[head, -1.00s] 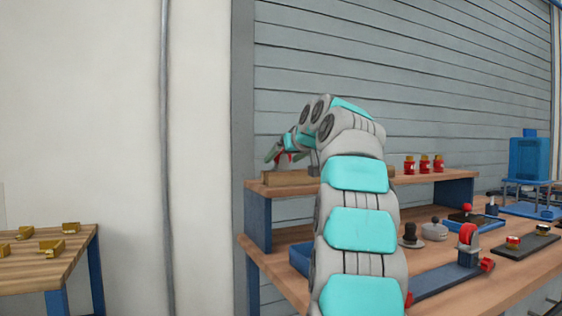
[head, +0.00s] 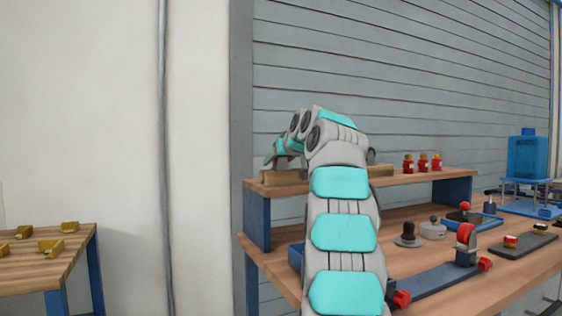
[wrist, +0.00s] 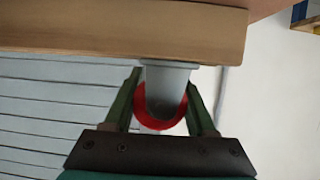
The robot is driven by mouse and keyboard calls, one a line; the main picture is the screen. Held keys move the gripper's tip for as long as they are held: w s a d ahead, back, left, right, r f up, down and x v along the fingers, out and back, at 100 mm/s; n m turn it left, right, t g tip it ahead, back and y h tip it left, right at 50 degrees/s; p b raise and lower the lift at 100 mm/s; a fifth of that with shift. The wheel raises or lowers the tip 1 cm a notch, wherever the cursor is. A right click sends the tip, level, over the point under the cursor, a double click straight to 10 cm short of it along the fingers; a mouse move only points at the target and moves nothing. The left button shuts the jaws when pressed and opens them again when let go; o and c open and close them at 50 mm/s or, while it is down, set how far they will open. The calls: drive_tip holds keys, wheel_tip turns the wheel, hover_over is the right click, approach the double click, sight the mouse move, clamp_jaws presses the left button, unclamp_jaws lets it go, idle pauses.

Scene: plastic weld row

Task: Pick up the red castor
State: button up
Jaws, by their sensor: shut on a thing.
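The red castor (wrist: 160,123) shows in the wrist view as a red wheel rim around a grey bracket. It sits between the two green fingers of my gripper (wrist: 163,85), which is shut on it. The bracket's plate end is close against a long wooden block (wrist: 110,38); I cannot tell whether they touch. In the head view my gripper (head: 271,158) is at the left end of the upper shelf, just above the wooden block (head: 284,177). My arm hides the castor there.
The raised shelf (head: 410,178) holds several red bottles with gold caps (head: 422,163) to the right. The bench below carries a red wheel on a blue stand (head: 466,240), a black knob (head: 408,236) and a blue tank (head: 528,157). A left table (head: 40,262) holds brass pieces.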

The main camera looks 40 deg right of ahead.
clamp_jaws()
idle(0.3)
